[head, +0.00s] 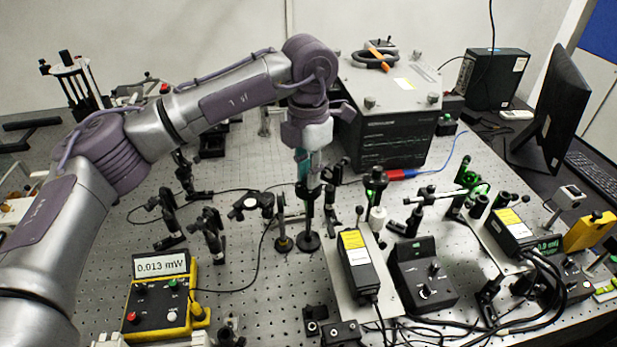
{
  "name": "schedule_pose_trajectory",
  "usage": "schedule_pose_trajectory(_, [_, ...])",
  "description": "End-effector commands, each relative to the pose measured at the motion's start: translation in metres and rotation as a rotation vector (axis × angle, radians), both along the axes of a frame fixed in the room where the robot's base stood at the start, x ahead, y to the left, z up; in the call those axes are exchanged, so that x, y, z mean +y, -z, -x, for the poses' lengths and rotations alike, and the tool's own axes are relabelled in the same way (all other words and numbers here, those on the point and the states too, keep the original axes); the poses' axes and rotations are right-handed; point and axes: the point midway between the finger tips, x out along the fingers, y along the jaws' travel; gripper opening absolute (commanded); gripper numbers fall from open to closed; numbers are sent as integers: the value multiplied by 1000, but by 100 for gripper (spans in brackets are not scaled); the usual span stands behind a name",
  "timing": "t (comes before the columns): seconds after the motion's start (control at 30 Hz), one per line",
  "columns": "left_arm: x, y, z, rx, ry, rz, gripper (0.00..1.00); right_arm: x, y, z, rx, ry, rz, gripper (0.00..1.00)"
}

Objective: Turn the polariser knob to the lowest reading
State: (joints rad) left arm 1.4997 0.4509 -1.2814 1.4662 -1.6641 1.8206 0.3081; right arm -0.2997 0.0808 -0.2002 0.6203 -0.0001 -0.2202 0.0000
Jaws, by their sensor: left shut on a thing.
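My left gripper (309,170) reaches down from above at the middle of the bench. It is shut on the polariser knob, at the top of a dark post mount; the fingers largely hide the knob, so its angle cannot be told. A teal part shows beside the fingers. The post's round base (308,242) stands on the perforated bench top (240,313). A yellow power meter (161,298) at the lower left reads 0.013 mW on its display (160,264). My right gripper is not in view.
Several optics posts (212,235) stand left of the gripper. A black laser box with a yellow label (357,262) and a black control box (423,277) stand to the right. A large grey-topped instrument (390,140) stands behind. Cables run across the bench.

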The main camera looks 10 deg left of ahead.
Motion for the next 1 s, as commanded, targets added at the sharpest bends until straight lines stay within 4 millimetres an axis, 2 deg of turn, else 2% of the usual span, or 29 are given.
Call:
schedule_pose_trajectory(0.3, [0,-1,0,-2,-77,1,0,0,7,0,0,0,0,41])
schedule_pose_trajectory(0.73, [0,-1,0,-2,-83,2,0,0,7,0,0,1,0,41])
schedule_pose_trajectory(0.77, [0,-1,0,-2,-83,2,24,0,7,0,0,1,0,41])
schedule_pose_trajectory(0.8, [0,-1,0,-2,-82,2,30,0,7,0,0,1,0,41])
schedule_pose_trajectory(0.9, [0,-1,0,-2,-82,1,44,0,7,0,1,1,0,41])
schedule_pose_trajectory(1.0, [0,-1,0,-1,-82,1,44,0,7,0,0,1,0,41])
